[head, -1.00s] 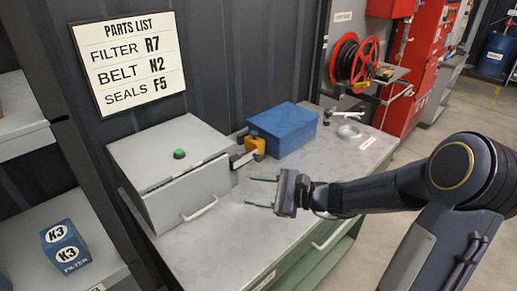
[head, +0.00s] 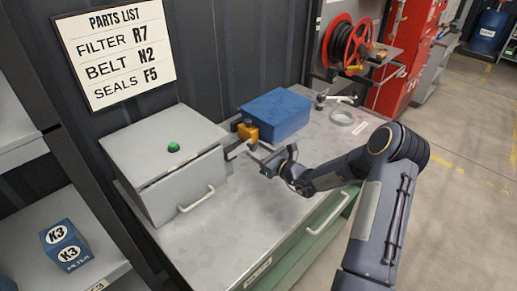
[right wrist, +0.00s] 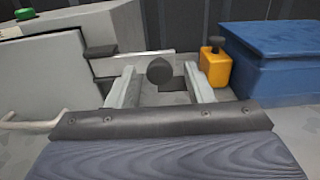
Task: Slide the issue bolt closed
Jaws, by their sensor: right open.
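A grey metal box (head: 165,155) with a green button stands on the bench. In the right wrist view, a pale flat bar (right wrist: 133,65) at the box's right side carries a round dark knob (right wrist: 159,70); this looks like the issue bolt. My right gripper (head: 241,150) is open beside the box's right side. Its fingers (right wrist: 160,86) show in the right wrist view, one on each side of the knob, with gaps. I cannot tell how deep the knob sits between them. My left gripper is not in view.
A blue box (head: 275,115) stands behind and right of the padlock, close to the right finger in the wrist view. The grey box has a front handle (head: 197,199). The bench top (head: 225,225) in front is clear.

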